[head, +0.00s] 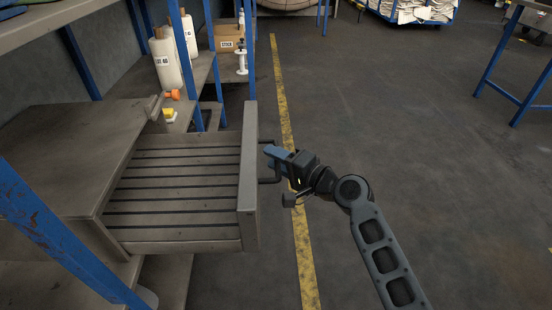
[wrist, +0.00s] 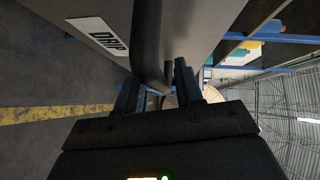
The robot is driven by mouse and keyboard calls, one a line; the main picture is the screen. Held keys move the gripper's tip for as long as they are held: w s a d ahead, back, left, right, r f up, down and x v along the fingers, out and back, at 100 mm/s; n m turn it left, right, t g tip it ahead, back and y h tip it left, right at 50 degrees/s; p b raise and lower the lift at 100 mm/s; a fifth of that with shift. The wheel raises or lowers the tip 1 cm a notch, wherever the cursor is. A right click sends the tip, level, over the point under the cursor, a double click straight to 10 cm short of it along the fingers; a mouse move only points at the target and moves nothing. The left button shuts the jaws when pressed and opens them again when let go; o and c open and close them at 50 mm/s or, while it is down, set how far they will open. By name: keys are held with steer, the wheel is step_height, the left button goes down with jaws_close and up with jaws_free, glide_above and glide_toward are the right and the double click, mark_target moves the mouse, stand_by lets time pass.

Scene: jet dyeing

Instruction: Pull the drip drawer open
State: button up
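The drip drawer (head: 247,165) stands well out from the grey cabinet on the left, and its slatted inside shows. In the wrist view its front (wrist: 85,12) carries a white DRIP label (wrist: 97,36). Its dark handle (head: 269,181) sits on the right face of the front. The handle (wrist: 147,35) also runs down the wrist view toward my fingers. My gripper (head: 273,153) is at the handle, with its blue fingertips reaching past the bar. In the wrist view the fingers (wrist: 158,88) are apart on either side of the bar. Whether both press on it is unclear.
White bottles (head: 165,62) and a stock box (head: 228,36) stand on the shelf behind. A blue post (head: 60,235) rises at the near left. A yellow line (head: 298,225) crosses the floor beside the drawer.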

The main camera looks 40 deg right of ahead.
steer(key=shift+s+d+r+p, duration=0.15)
steer(key=shift+s+d+r, duration=0.05)
steer(key=shift+s, duration=1.05)
steer(key=shift+s+d+r+p, duration=0.1)
steer(key=shift+s+d+r, duration=0.1)
steer(key=shift+s, duration=1.1)
steer(key=shift+s+d+r+p, duration=0.15)
steer(key=shift+s+d+r, duration=0.05)
steer(key=shift+s, duration=1.05)
